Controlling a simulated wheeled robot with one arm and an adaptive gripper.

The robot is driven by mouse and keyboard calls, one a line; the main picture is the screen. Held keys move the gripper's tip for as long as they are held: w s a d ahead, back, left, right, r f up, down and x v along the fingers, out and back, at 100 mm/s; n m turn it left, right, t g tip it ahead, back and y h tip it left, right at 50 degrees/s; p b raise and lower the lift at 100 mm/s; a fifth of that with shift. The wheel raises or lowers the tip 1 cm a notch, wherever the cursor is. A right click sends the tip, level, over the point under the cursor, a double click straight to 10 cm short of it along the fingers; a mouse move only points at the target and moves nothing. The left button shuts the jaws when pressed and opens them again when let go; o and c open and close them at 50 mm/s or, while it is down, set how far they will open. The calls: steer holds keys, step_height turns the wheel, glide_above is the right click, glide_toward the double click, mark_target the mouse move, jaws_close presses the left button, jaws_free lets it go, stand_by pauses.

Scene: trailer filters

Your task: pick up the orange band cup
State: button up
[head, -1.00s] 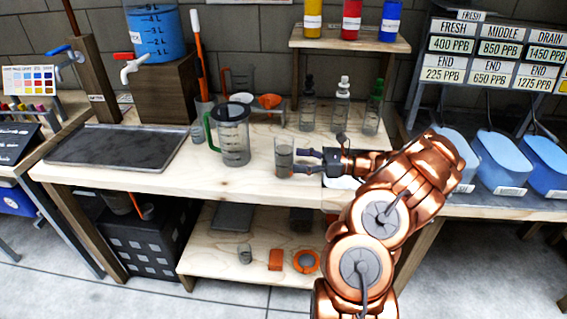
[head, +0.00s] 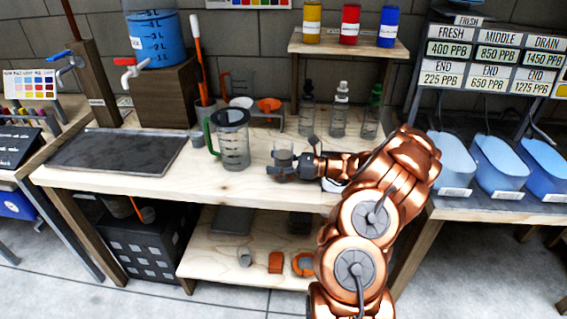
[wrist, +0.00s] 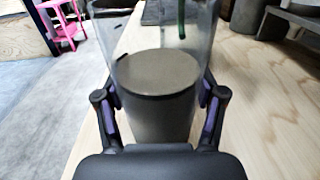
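A clear cup (head: 283,154) with grey contents is at the front middle of the workbench. In the wrist view the same cup (wrist: 152,105) fills the middle, with a flat grey surface inside and clear walls above. No orange band shows on it in either view. My gripper (head: 281,172) comes from the right, low on the cup. In the wrist view my gripper's purple-lined fingers (wrist: 158,108) press against both sides of the cup. The fingers hide its lower part in the head view, so I cannot tell whether its base touches the bench.
A green-handled jug (head: 231,150) stands close left of the cup, with a dark tray (head: 117,150) farther left. Several bottles (head: 340,110) and an orange bowl (head: 269,104) are behind. Orange items (head: 275,262) lie on the lower shelf. Bare bench lies before the jug.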

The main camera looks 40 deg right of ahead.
steer(key=c, duration=1.1)
steer(key=shift+c, duration=0.2)
jaws_close()
